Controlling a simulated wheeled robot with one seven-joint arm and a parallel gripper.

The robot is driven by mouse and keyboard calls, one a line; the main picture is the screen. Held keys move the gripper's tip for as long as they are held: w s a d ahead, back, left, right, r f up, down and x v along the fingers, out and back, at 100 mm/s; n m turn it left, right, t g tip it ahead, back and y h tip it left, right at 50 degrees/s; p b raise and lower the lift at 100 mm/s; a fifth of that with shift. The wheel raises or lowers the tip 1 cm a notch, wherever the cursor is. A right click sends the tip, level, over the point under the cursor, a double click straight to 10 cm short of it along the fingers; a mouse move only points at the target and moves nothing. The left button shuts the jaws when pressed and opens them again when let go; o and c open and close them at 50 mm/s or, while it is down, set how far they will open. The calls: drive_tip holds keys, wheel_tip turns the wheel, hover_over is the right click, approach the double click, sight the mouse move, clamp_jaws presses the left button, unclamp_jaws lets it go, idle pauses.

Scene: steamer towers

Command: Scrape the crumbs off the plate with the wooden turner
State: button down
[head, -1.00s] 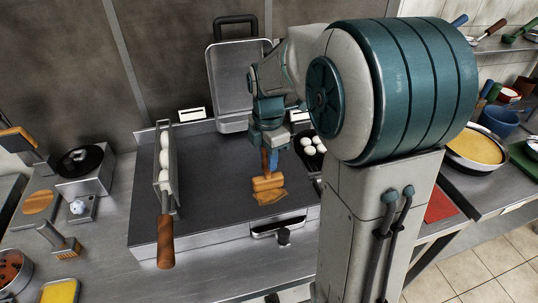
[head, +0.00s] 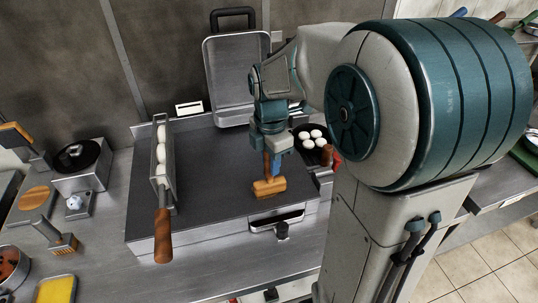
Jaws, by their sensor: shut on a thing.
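The plate (head: 215,185) is a wide dark grey griddle surface in the middle of the head view. My gripper (head: 271,153) points down over its right front part and is shut on the wooden turner. The turner (head: 269,187) hangs below the jaws and shows a brown upright handle and a thick, block-like lower end. This end is close above or touching the plate; I cannot tell which. The jaws partly cover the handle. Crumbs cannot be made out on the plate at this size.
A metal trough (head: 170,160) with white eggs and a wooden handle (head: 163,235) lies across the plate's left side. A pan of eggs (head: 312,140) is behind right of my gripper. A raised metal lid (head: 236,80) stands at the back. The plate's middle is clear.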

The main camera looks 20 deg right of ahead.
drive_tip(key=shift+s, duration=0.25)
drive_tip(key=shift+w, duration=0.15)
drive_tip(key=w, duration=0.3)
drive_tip(key=shift+w+f+p, duration=0.1)
drive_tip(key=shift+w+p, duration=0.25)
drive_tip(key=shift+s, duration=0.15)
idle(0.3)
drive_tip(key=shift+s+b, duration=0.3)
drive_tip(key=shift+s, duration=1.55)
drive_tip(key=shift+w, duration=0.15)
drive_tip(key=shift+w+p, duration=0.35)
drive_tip(key=shift+w, duration=1.45)
